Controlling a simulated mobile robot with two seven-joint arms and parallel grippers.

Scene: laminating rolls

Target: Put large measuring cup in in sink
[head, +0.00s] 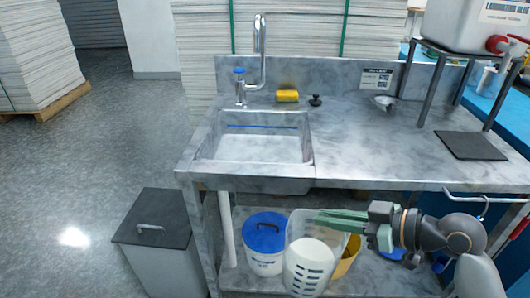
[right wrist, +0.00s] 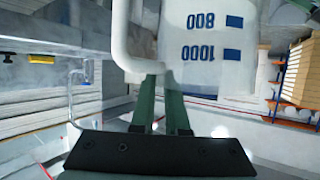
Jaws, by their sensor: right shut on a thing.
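The large measuring cup (head: 307,264) is translucent white with dark scale marks. It hangs upright in front of the counter, low in the head view, below and right of the sink. My right gripper (head: 325,218) reaches in from the right with green fingers and is shut on the cup near its top. In the right wrist view, the fingers (right wrist: 160,80) meet the cup's white handle, and the cup (right wrist: 210,40) shows upside-down 800 and 1000 marks. The sink (head: 254,149) is a grey basin at the counter's left and looks empty. My left gripper is not in view.
A tall faucet (head: 258,50) stands behind the sink, with a yellow sponge (head: 287,96) beside it. A blue-lidded bucket (head: 265,242) sits on the lower shelf. A grey bin (head: 160,245) stands left of the counter. The counter's middle (head: 370,140) is clear.

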